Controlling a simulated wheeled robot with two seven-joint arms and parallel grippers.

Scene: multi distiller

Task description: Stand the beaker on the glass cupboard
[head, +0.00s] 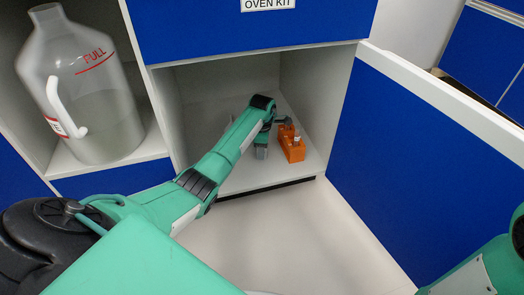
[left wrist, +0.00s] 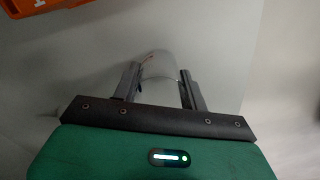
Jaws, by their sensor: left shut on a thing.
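My left gripper (head: 262,150) reaches into an open white cupboard compartment (head: 240,184) below a blue front labelled "OVEN KIT". In the left wrist view its two dark fingers (left wrist: 160,90) are shut on a clear beaker (left wrist: 158,66), which shows between them. In the head view the beaker is too small and too hidden by the gripper to make out clearly. I cannot tell from the wrist view whether its base touches the shelf. No label naming a glass cupboard is visible. My right gripper is out of view; only part of that arm shows at lower right.
An orange device (head: 291,143) stands on the shelf just right of my left gripper. A large jug marked "FULL" (head: 88,110) stands in the left compartment. A blue door (head: 420,165) bounds the right side. The floor in front (head: 300,235) is clear.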

